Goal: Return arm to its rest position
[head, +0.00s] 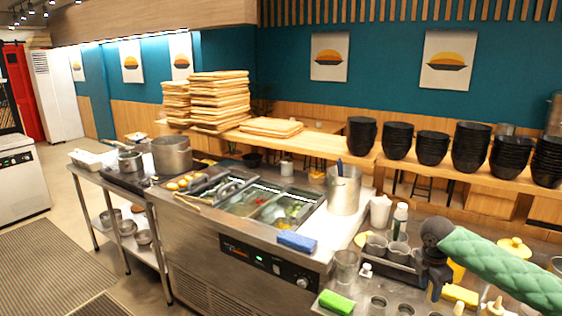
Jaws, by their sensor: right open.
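My right arm comes in from the right in a green quilted sleeve and ends at a dark wrist. My right gripper (436,290) points down from it, open, with nothing seen between its fingers. It hangs over the metal counter at the lower right, beside a caddy of metal cups (376,246). How far it is above the counter I cannot tell. My left gripper is not in view. The topping station (250,250) with its sunken food bins (285,210) stands left of my right gripper.
A tall metal pot (343,190) stands on the station. Bottles and yellow-lidded containers (514,247) crowd around my right arm. Stacked black bowls (471,147) line the back shelf.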

